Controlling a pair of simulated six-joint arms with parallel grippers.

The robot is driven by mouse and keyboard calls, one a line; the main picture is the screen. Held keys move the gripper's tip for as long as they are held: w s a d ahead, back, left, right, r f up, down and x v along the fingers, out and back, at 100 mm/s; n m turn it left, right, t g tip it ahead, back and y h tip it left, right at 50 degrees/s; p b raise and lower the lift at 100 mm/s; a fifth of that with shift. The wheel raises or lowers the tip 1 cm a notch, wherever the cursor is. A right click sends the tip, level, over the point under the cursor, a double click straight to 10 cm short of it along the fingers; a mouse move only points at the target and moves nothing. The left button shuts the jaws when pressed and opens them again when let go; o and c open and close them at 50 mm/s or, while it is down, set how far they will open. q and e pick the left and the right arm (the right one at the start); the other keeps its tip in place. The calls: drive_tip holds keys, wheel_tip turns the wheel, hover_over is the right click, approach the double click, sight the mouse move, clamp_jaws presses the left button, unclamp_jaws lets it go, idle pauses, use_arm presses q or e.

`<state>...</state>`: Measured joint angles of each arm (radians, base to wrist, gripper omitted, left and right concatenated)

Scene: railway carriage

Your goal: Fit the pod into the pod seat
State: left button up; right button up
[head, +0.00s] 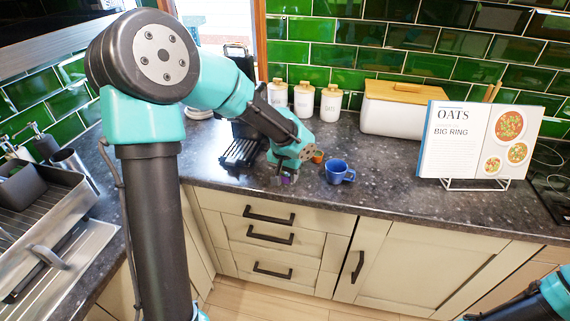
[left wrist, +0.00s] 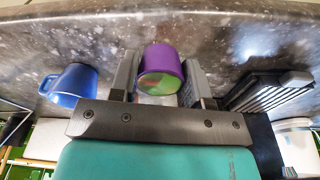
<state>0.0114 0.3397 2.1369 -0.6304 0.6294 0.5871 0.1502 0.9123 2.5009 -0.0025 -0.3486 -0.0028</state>
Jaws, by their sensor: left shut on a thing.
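My left gripper (head: 284,179) is shut on a purple pod and holds it near the front edge of the dark counter. In the left wrist view the purple pod (left wrist: 161,62) sits between the two grey fingers of the gripper (left wrist: 158,82), its open or lidded end showing green and pink. In the head view only a speck of purple shows at the fingertips. A black machine (head: 241,58) with a slatted tray (head: 239,152) stands behind my left arm, partly hidden by it. I cannot make out the pod seat. My right gripper is out of view.
White canisters (head: 304,101), a bread bin (head: 392,112) and a recipe book (head: 455,140) stand behind. A dish rack (head: 40,225) is at left.

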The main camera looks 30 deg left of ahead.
use_arm(q)
drive_tip(key=w+a, duration=0.1)
drive_tip(key=w, duration=0.1)
drive_tip(key=w+a, duration=0.2)
drive_tip(key=w, duration=0.1)
drive_tip(key=w+a+f, duration=0.1)
drive_tip(key=w+a, duration=0.1)
drive_tip(key=w, duration=0.1)
drive_tip(key=shift+f, duration=1.7)
drive_tip(key=shift+f, duration=0.1)
drive_tip(key=o, duration=0.9)
wheel_tip(320, 180, up, 12)
drive_tip(key=s, duration=0.1)
drive_tip(key=shift+s, duration=0.2)
